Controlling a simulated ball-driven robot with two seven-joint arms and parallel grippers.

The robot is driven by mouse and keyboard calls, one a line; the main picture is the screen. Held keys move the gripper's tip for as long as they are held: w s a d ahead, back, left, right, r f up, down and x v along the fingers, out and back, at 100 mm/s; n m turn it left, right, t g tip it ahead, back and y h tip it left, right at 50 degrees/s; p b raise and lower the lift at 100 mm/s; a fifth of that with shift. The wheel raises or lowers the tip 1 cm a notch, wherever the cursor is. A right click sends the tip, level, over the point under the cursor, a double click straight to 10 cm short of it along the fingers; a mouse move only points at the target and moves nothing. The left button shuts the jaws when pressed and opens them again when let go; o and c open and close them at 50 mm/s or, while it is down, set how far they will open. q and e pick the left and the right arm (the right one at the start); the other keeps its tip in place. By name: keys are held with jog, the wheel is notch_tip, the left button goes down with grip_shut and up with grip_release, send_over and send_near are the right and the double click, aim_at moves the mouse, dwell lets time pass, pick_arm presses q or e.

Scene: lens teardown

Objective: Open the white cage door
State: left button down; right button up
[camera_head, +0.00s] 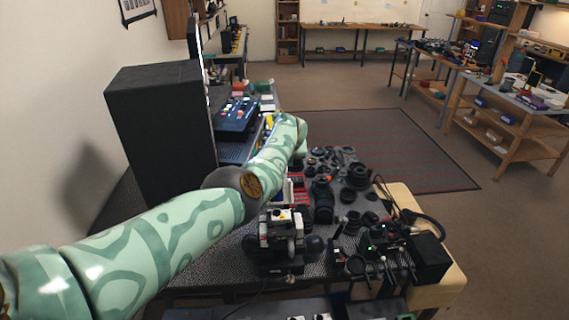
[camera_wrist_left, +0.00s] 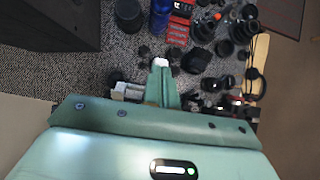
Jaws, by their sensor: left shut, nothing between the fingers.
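I cannot make out a white cage door for certain in either view. A small white-and-black device (camera_head: 281,228) stands at the near edge of the table, and a white part (camera_wrist_left: 128,91) shows just left of my fingers in the wrist view. My left arm reaches in from the left over the table in the head view, and its fingers are hidden there. In the wrist view my left gripper (camera_wrist_left: 162,66) is shut and empty, with pale tips, above the grey table. My right gripper is not in view.
A tall black cabinet (camera_head: 160,125) stands left of the arm. Black lens parts (camera_head: 357,175) and red trays (camera_wrist_left: 178,27) crowd the table (camera_wrist_left: 70,75). A black box (camera_head: 430,257) with cables sits at the near right. The dark floor mat (camera_head: 400,150) beyond is clear.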

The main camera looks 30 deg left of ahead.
pick_arm(q)
jog(key=shift+r, duration=0.15)
dwell(0.3)
jog(key=shift+r+p, duration=0.7)
jog(key=shift+r, duration=0.15)
